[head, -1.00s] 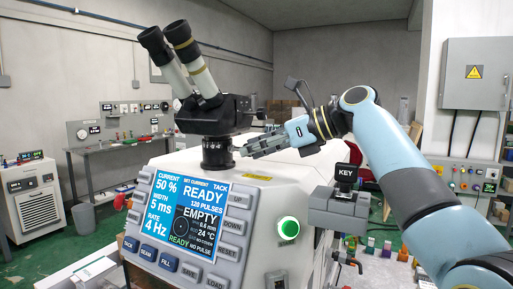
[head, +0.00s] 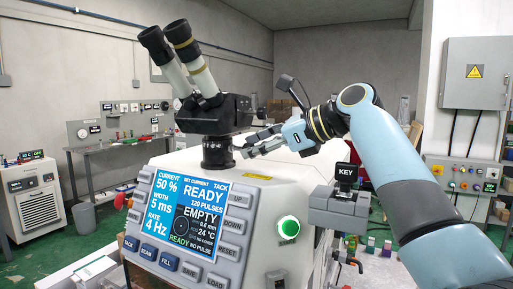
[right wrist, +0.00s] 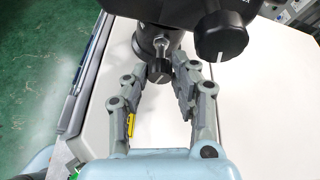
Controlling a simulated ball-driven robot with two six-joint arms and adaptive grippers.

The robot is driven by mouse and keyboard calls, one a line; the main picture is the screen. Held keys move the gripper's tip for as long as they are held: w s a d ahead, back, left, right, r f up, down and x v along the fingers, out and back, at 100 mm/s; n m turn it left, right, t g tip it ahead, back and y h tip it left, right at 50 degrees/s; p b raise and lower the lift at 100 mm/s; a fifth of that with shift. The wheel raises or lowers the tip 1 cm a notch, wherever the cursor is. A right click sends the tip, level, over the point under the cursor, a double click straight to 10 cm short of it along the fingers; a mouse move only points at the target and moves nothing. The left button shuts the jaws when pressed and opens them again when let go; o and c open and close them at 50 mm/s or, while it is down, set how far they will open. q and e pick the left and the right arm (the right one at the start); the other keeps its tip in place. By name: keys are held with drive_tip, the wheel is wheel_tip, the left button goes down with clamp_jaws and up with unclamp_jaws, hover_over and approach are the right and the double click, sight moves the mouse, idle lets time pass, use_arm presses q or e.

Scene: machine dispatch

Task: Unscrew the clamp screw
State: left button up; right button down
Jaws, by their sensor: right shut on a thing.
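The clamp screw (right wrist: 160,72) is a small dark knob on a metal shank at the microscope's column. In the right wrist view it lies between the fingertips of my right gripper (right wrist: 161,68), which is shut on it. In the head view my right gripper (head: 243,150) reaches in from the right beside the black microscope mount (head: 216,152). The screw is too small and covered there to make out. The microscope (head: 213,113) stands upright on the white machine with its twin eyepieces. My left gripper is not in view.
The machine's front panel (head: 237,247) carries a lit screen (head: 192,217) reading READY and EMPTY, and a green button (head: 288,227). A KEY switch block (head: 341,199) stands below my right forearm. A larger black knob (right wrist: 221,37) sits close to the right finger.

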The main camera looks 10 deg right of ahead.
drive_tip(key=shift+s+n+t+h, duration=0.1)
drive_tip(key=shift+n+t+h, duration=0.3)
drive_tip(key=shift+n+t, duration=0.55)
drive_tip(key=shift+n, duration=0.25)
drive_tip(key=c, duration=1.1)
unclamp_jaws()
drive_tip(key=v, duration=1.2)
